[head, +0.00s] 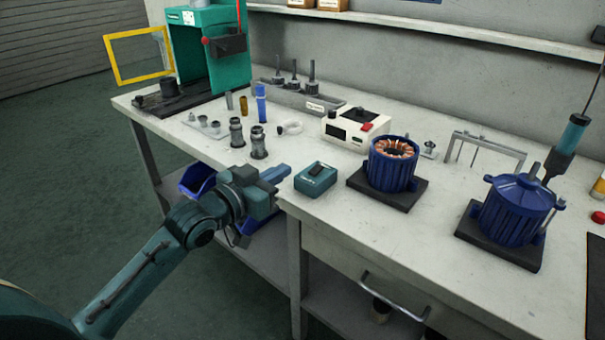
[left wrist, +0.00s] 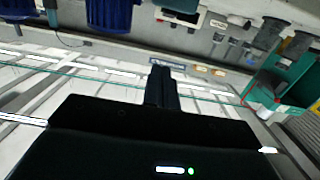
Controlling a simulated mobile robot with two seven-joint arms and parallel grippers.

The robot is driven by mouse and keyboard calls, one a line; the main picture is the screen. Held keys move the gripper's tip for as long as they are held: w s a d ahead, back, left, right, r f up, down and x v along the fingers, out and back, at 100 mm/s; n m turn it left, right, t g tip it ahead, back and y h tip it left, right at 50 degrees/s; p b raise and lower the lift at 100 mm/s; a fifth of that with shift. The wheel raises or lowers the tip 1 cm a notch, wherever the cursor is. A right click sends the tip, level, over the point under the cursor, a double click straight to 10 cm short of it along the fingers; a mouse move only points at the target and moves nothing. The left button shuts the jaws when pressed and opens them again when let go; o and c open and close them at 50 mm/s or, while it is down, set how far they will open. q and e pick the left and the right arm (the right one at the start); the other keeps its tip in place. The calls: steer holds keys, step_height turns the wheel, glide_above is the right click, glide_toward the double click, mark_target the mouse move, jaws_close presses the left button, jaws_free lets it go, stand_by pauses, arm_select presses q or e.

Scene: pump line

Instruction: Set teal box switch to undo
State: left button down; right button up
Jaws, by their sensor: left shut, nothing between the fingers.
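The teal box (head: 316,180) with a dark switch on its top lies on the bench near the front edge, left of the blue motor housing with copper windings. I cannot read which way the switch is set. My left gripper (head: 279,174) is shut and empty, just left of the teal box and apart from it, at the front edge of the bench. In the left wrist view the shut fingers (left wrist: 162,85) show dark in the middle; the teal box is not clearly seen there. My right gripper is in neither view.
An open blue motor housing (head: 391,167) on a dark pad stands right of the box. A closed blue motor (head: 513,212) is further right. A white device (head: 352,130) and dark cylinders (head: 258,143) stand behind. Bare bench lies in front of the motors.

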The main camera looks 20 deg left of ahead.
arm_select(q)
steer(key=shift+r, duration=0.15)
glide_above(311, 177)
steer(key=shift+s+f+b, duration=0.2)
steer(key=shift+f+b, duration=0.15)
steer(key=shift+b, duration=0.1)
step_height(311, 177, down, 3)
steer(key=shift+r, duration=0.1)
steer(key=shift+w+f+b, duration=0.15)
steer(key=shift+f+b, duration=0.2)
steer(key=shift+f, duration=0.2)
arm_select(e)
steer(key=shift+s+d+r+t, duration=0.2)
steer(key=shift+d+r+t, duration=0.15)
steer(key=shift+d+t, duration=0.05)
